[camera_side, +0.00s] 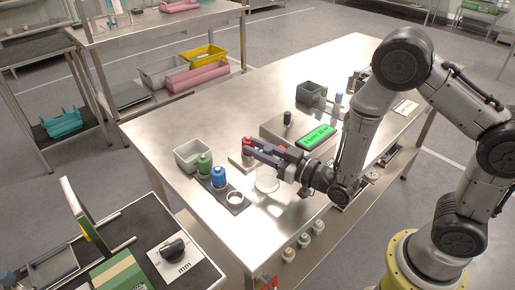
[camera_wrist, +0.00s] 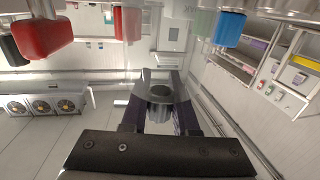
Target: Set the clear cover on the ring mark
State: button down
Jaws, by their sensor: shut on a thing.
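My gripper (camera_side: 250,148) lies level over the table, its fingers pointing left, beside a red object (camera_side: 248,141) on a pale base. In the wrist view the fingers (camera_wrist: 158,98) are shut on a see-through grey piece with a round dark middle, which looks like the clear cover (camera_wrist: 160,75). The cover is hard to make out in the side view. A pale round mark (camera_side: 267,184) lies on the table just in front of my gripper; it may be the ring mark. The cover is apart from it.
A box with a green display (camera_side: 316,136) stands behind my gripper. The table's left back is clear.

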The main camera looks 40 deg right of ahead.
jog(key=shift+f, duration=0.7)
jog(key=c, duration=0.7)
grip_release()
jog(key=shift+s+f, duration=0.1)
jog(key=shift+f, duration=0.05)
jog(key=shift+r, duration=0.45)
jog(key=s+d, duration=0.2)
jog(key=s, duration=1)
jog(key=shift+w+d+r+m+g+h, duration=0.6)
jog(key=shift+w+d+r+g, duration=0.4)
jog(key=shift+w+r+g, duration=0.9)
jog(key=s+d+r+g+h, duration=0.1)
jog(key=s+d+r+g, duration=0.2)
jog(key=s+r+g, duration=0.25)
jog(key=s, duration=0.3)
jog(key=s+d+r+g, duration=0.1)
jog(key=s, duration=0.4)
jog(key=s+d+r+m+g+h, duration=0.1)
jog(key=s, duration=0.4)
jog(key=shift+d+g, duration=0.2)
jog(key=shift+g, duration=0.15)
